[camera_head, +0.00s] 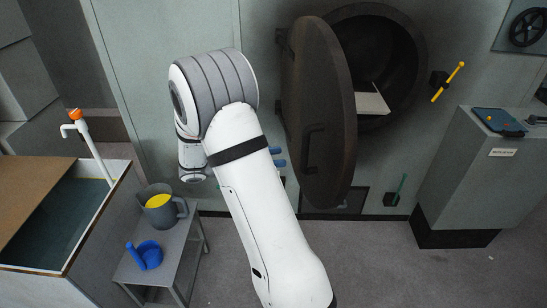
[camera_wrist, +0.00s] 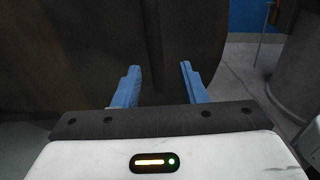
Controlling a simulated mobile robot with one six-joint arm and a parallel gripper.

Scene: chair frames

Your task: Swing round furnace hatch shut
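The furnace hatch (camera_head: 325,95) is a thick, dark round door standing wide open. It hangs on a hinge at its upper left and sticks out from the wall. A dark bar handle (camera_head: 313,148) is on its face. The dark round furnace opening (camera_head: 395,50) shows to the right behind it, with a pale block (camera_head: 372,103) inside. My gripper (camera_head: 280,157) has blue fingers spread apart, close to the hatch's left edge. In the wrist view my gripper (camera_wrist: 157,85) is open and empty, facing the dark hatch surface (camera_wrist: 70,50). I cannot tell whether it touches.
A small grey table (camera_head: 183,240) at the lower left holds a grey jug (camera_head: 160,215) and a blue scoop (camera_head: 148,256). A water-filled tank (camera_head: 55,220) stands left of it. A grey console (camera_head: 478,175) is at the right. A yellow-handled lever (camera_head: 448,82) is right of the opening.

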